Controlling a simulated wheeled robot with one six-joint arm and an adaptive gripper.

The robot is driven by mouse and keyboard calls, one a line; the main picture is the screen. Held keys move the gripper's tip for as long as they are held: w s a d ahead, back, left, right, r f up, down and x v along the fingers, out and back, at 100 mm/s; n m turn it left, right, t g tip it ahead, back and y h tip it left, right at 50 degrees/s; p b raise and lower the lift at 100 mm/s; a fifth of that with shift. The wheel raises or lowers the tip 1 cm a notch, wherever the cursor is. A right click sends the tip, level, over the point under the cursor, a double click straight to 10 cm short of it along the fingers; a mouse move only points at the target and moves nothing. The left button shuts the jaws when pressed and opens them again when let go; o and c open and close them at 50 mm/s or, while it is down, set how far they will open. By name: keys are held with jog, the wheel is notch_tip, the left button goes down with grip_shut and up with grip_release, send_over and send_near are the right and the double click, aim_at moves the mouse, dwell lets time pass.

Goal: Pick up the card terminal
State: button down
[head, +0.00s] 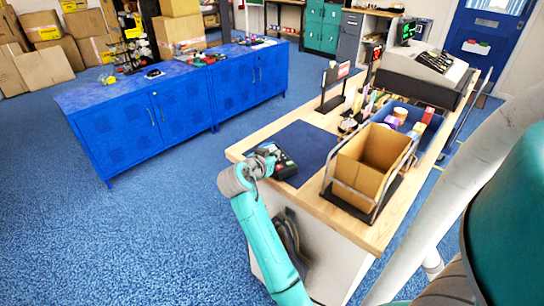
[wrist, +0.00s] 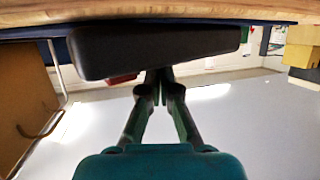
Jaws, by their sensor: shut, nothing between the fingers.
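The card terminal (head: 285,161) is a dark handheld device with small coloured spots. It lies on a dark blue mat (head: 305,141) near the left end of the wooden counter. In the wrist view, which looks upside down, it is a broad black slab (wrist: 150,47) across the upper middle. My gripper (head: 268,158) is right beside the terminal's left end in the head view. In the wrist view the two fingers of my gripper (wrist: 156,78) meet, with nothing visible between them. Their tips overlap the terminal's edge in the picture; I cannot tell whether they touch it.
An open cardboard carton (head: 372,160) in a metal frame stands on the counter (head: 395,222) to the right. Behind it are a blue tray (head: 437,122) of small goods and a cash register (head: 433,62). A black stand (head: 331,88) rises beyond the mat. Blue cabinets (head: 160,108) stand across open floor.

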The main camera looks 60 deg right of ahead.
jog(key=shift+s+f, duration=0.1)
jog(key=shift+f, duration=0.5)
jog(key=shift+a+f, duration=0.1)
jog(key=shift+a, duration=0.15)
jog(key=a, duration=0.5)
jog(key=shift+s+a, duration=0.1)
jog(key=shift+a, duration=0.1)
jog(key=shift+r, duration=0.95)
